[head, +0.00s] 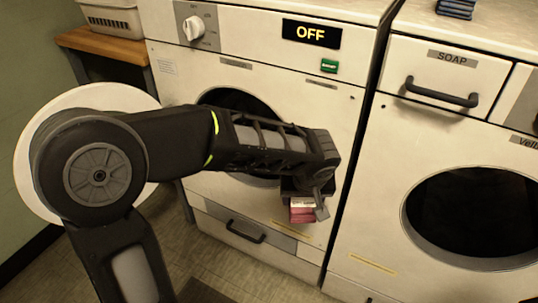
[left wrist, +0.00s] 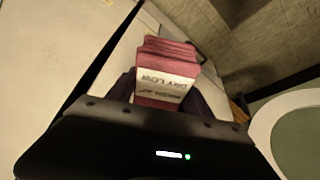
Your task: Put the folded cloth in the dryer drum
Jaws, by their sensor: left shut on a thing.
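A folded dark pink cloth (head: 301,214) with a white label band hangs below my left gripper (head: 306,193), which is shut on it. In the left wrist view the cloth (left wrist: 166,60) sits between the fingers, and its label seems to read "DRY LOW". The gripper holds it in front of the left machine's (head: 335,100) lower right front, outside and to the right of the round dark drum opening (head: 232,100). My left arm hides most of that opening. This machine's display (head: 311,34) reads "OFF". My right gripper is out of view.
A round white rim (head: 45,115), seemingly the open door, stands behind my left arm. The right machine (head: 380,210) has a SOAP drawer (head: 432,68) and dark round window (head: 475,215). A basket (head: 112,20) stands on a wooden table (head: 95,42) at back left.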

